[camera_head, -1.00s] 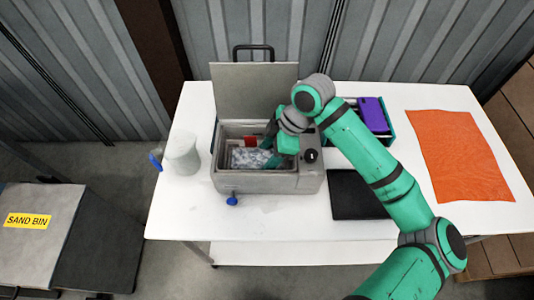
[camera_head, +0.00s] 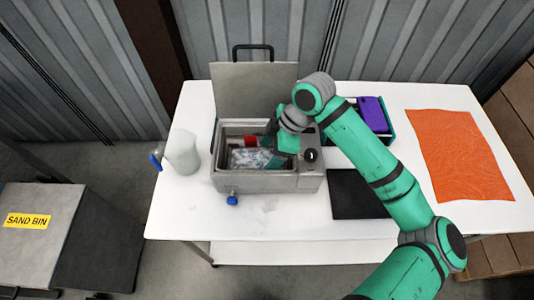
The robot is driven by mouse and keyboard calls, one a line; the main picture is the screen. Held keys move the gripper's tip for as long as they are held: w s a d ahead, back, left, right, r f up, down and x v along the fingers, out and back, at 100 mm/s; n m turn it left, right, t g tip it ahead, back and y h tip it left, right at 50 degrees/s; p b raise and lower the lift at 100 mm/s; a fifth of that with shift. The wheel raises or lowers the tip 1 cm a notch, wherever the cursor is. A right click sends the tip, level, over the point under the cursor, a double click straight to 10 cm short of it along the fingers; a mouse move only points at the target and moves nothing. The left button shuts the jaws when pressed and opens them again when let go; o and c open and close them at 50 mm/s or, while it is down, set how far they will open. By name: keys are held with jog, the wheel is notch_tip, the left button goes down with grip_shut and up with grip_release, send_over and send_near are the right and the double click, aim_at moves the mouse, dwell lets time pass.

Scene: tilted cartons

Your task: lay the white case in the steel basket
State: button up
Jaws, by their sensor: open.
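A grey steel tank (camera_head: 255,182) stands on the white table with its lid (camera_head: 255,92) raised at the back. Inside its opening lies a pale, blue-grey mottled object (camera_head: 252,159). I cannot tell whether this is the white case or something in the basket. A red piece (camera_head: 249,139) shows behind it. The steel basket cannot be made out clearly in the tank. My gripper (camera_head: 275,142) points down at the right side of the opening, beside the mottled object. It is open, and its fingertips are small and partly hidden.
A pale jug (camera_head: 182,152) with a blue handle stands left of the tank. A teal-edged tray with a purple item (camera_head: 373,114) is behind my arm. A black mat (camera_head: 352,195) and an orange cloth (camera_head: 460,155) lie to the right. The table's front left is clear.

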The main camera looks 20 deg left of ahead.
jog(key=v, duration=1)
jog(key=shift+d+r, duration=0.15)
jog(key=shift+r, duration=0.1)
jog(key=shift+w, duration=0.1)
